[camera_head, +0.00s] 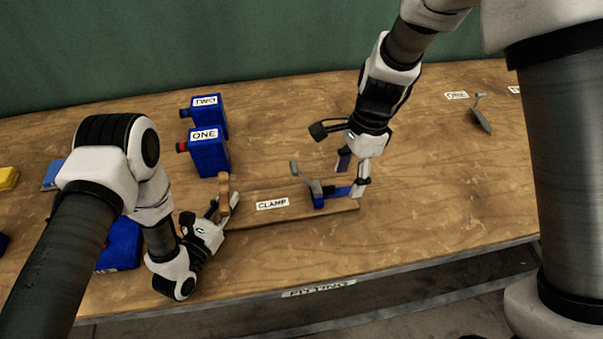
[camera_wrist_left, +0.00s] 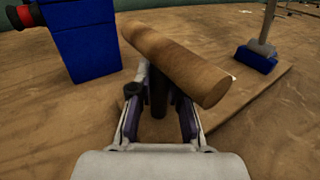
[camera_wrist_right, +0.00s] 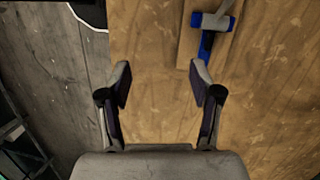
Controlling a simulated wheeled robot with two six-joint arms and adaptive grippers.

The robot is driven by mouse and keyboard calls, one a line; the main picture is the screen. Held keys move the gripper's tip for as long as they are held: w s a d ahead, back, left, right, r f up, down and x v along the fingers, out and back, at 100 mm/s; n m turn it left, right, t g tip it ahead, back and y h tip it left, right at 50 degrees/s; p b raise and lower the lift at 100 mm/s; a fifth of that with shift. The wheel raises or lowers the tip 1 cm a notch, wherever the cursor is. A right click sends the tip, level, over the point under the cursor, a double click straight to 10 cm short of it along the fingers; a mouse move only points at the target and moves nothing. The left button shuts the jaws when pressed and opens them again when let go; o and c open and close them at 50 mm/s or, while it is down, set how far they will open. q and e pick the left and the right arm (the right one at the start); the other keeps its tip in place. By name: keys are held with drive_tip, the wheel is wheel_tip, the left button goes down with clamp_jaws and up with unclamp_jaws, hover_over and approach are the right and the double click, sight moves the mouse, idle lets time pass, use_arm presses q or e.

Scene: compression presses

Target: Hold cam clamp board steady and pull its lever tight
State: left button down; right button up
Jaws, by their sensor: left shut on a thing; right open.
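My left gripper (camera_head: 227,208) is shut at this handle; in the left wrist view the wooden cylinder (camera_wrist_left: 180,60) lies over the fingers, partly hiding the grip. The blue cam (camera_head: 318,200) with a grey lever (camera_head: 299,174) sits near the board's right end, the lever upright and leaning left. My right gripper (camera_head: 353,178) is open and empty, over the board's right end. The blue cam also shows in the right wrist view (camera_wrist_right: 206,42).
Blue boxes labelled ONE (camera_head: 209,155) and TWO (camera_head: 210,112) stand behind the left gripper. Another blue object (camera_head: 120,245) is partly hidden by my left arm. A grey tool (camera_head: 481,118) lies at the back right. The table right of the board is clear.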

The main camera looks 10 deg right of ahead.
drive_tip(key=m+t+y, duration=0.1)
drive_tip(key=t+y, duration=0.1)
approach(295, 166)
drive_tip(key=r, duration=0.1)
drive_tip(key=x, duration=1.1)
drive_tip(key=shift+f, duration=0.15)
drive_tip(key=shift+c, duration=0.3)
clamp_jaws()
drive_tip(key=shift+d, duration=0.1)
